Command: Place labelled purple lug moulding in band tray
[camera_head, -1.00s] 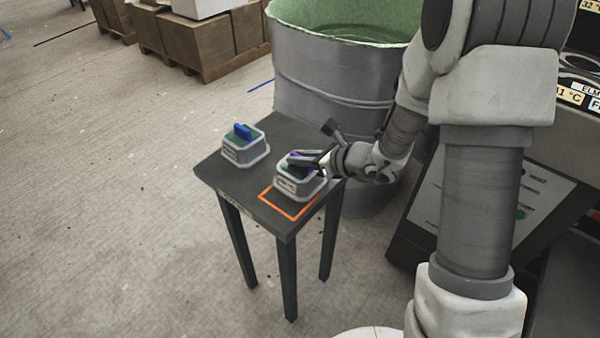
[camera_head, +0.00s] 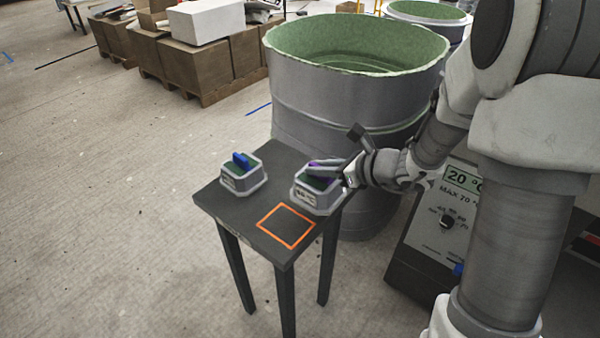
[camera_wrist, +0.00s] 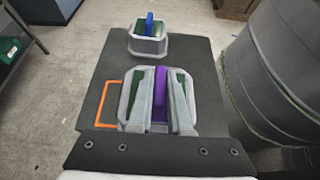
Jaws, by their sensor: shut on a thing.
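The purple lug moulding (camera_wrist: 160,92) is a grey, green-topped block with a purple upright lug and a label on its side. In the head view this moulding (camera_head: 308,196) is at the right side of the small dark table (camera_head: 238,212), beside the orange square outline (camera_head: 287,228). My gripper (camera_head: 330,172) is shut on its purple lug; the wrist view shows a finger on each side of it (camera_wrist: 160,110). I cannot tell whether its base touches the table. A similar moulding with a blue lug (camera_head: 243,178) stands at the table's far left. I cannot make out a band tray.
A large grey drum with a green inside (camera_head: 350,110) stands close behind the table. A control box with a 20 °C display (camera_head: 440,220) is to the right. Boxes on pallets (camera_head: 200,65) are at the back left. Floor is clear to the left.

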